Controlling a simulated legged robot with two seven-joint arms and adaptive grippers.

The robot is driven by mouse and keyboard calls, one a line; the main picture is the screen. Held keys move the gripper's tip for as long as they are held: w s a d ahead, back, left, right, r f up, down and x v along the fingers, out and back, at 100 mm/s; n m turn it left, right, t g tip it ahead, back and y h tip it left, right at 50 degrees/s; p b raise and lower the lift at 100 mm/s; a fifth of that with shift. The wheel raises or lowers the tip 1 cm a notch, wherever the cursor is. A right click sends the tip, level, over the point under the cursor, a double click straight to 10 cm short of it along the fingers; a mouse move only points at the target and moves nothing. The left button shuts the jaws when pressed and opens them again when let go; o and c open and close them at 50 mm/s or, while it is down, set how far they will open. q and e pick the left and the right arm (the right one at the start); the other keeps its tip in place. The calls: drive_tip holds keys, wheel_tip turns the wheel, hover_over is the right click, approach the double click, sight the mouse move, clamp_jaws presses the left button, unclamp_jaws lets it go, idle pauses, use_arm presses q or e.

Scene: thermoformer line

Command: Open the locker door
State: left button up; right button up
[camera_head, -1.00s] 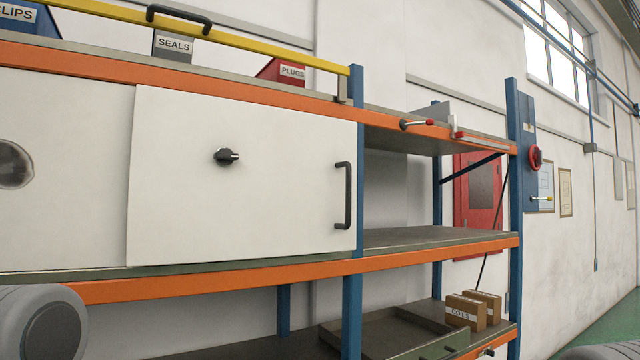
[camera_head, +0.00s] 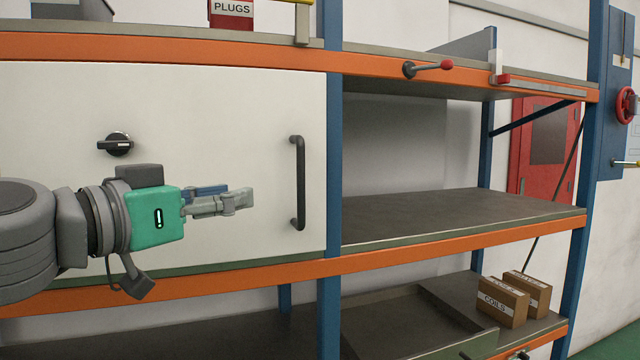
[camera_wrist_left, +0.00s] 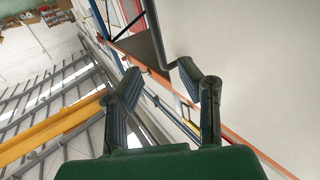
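The white locker door (camera_head: 225,110) is shut in the shelving frame. It carries a dark round latch knob (camera_head: 115,144) and an upright black bar handle (camera_head: 299,183) near its right edge. My left gripper (camera_head: 250,198) is in front of the door, left of the handle and pointing right at its lower half, apart from it. In the left wrist view my left gripper (camera_wrist_left: 157,72) has its fingers spread with nothing between them. The handle (camera_wrist_left: 155,35) shows there as a dark bar beyond the fingertips. My right gripper is out of view.
An open bay (camera_head: 440,215) lies right of the blue post (camera_head: 330,180). A lever with a red knob (camera_head: 427,68) sticks out from the upper orange beam (camera_head: 450,88). Cardboard boxes (camera_head: 503,302) sit on the lower shelf.

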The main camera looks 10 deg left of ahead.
sight(298, 185)
use_arm(q)
drive_tip(key=b+x, duration=0.1)
drive_tip(key=x, duration=0.1)
drive_tip(key=b+x, duration=0.1)
drive_tip(key=x, duration=0.2)
drive_tip(key=b+x, duration=0.1)
drive_tip(key=x, duration=0.2)
drive_tip(key=shift+s+d+f, duration=0.15)
drive_tip(key=shift+d+f, duration=0.2)
drive_tip(key=x, duration=0.5)
drive_tip(key=shift+r+p, duration=0.3)
drive_tip(key=shift+r, duration=0.05)
drive_tip(key=shift+w+a, duration=0.1)
drive_tip(key=shift+w, duration=0.3)
drive_tip(key=shift+s, duration=0.1)
drive_tip(key=c, duration=0.6)
clamp_jaws()
